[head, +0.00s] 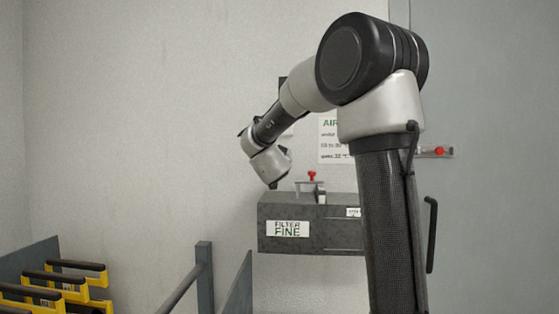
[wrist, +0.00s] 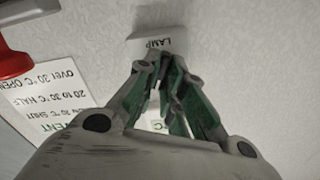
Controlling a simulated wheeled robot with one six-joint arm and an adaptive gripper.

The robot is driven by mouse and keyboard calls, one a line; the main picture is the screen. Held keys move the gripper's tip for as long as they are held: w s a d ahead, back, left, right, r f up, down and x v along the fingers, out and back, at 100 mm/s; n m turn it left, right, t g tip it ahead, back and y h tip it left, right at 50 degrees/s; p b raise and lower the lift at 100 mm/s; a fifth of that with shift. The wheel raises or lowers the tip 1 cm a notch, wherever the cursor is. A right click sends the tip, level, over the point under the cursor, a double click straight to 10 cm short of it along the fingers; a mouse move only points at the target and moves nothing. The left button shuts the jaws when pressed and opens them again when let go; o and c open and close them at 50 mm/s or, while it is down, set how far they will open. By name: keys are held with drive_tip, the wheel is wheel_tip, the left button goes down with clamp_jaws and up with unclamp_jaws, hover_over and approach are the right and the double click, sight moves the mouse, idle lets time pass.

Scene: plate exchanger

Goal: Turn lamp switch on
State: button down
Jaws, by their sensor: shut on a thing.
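The lamp switch (wrist: 150,46) shows in the wrist view as a pale plate marked LAMP on the wall, just beyond my fingertips. My gripper (wrist: 168,78) is at its lower edge, with the green-lined fingers drawn together on the switch. The gripped part is hidden between the fingers, so I cannot tell which way it is set. A small white label (wrist: 156,123) shows partly between the fingers. In the head view my arm hides the lamp switch, and my fingers cannot be made out.
A grey box marked FILTER FINE (head: 287,229) is on the wall below my wrist, with a red-knobbed part (head: 312,177) on top. A printed vent sheet (wrist: 52,108) and a red handle (wrist: 12,62) are left in the wrist view. Yellow black-handled items (head: 70,282) stand lower left.

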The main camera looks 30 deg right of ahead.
drive_tip(key=m, duration=1.2)
drive_tip(key=shift+s+d+f+m, duration=0.1)
drive_tip(key=shift+f+m, duration=0.2)
drive_tip(key=shift+m, duration=0.1)
idle(0.3)
drive_tip(key=c, duration=1.5)
unclamp_jaws()
drive_tip(key=v, duration=1.2)
